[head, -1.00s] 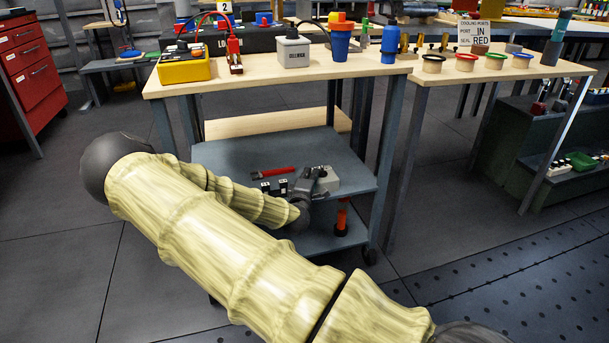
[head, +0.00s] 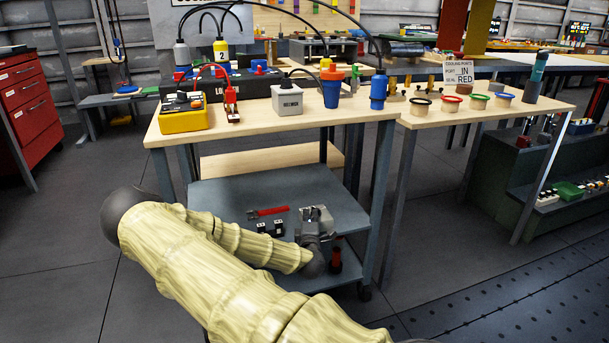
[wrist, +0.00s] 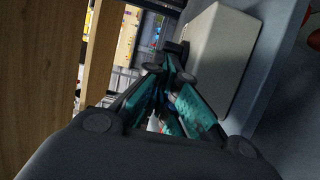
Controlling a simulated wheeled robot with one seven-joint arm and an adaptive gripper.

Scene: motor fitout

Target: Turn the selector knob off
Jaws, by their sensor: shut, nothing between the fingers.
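My gripper (head: 313,228) reaches over the grey cart's lower shelf (head: 235,197), beside a small pale grey box (head: 322,214). In the wrist view my gripper (wrist: 172,62) has its teal-lined fingers together, with nothing held. The pale box (wrist: 220,58) stands just right of the fingers; contact cannot be told. The selector knob cannot be made out for certain; the gripper hides part of the box.
A red tool (head: 268,211) and small black blocks (head: 278,228) lie left of the gripper on the shelf. A wooden panel (wrist: 35,70) fills the wrist view's left.

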